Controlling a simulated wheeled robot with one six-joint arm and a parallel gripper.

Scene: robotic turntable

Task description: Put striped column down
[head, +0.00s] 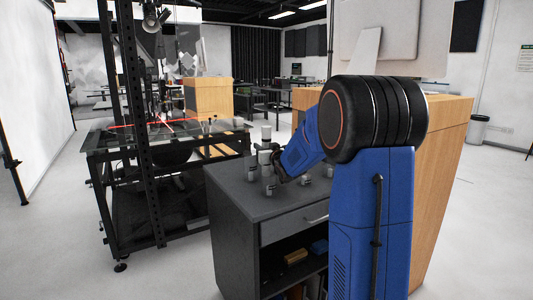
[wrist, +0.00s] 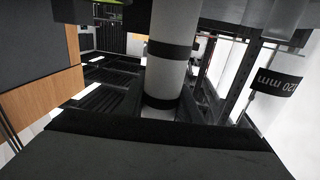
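The striped column is a white cylinder with dark bands. In the head view the column (head: 266,132) stands upright at my gripper (head: 270,162), above the dark cabinet top. In the wrist view the column (wrist: 167,72) runs down the middle of the picture, with two black bands showing. My gripper appears shut on it; the fingertips are small and partly hidden in the head view. The column's lower end is hidden, so I cannot tell whether it touches the top.
A black-framed glass table (head: 100,143) is to the left, and a wooden partition (head: 445,150) to the right.

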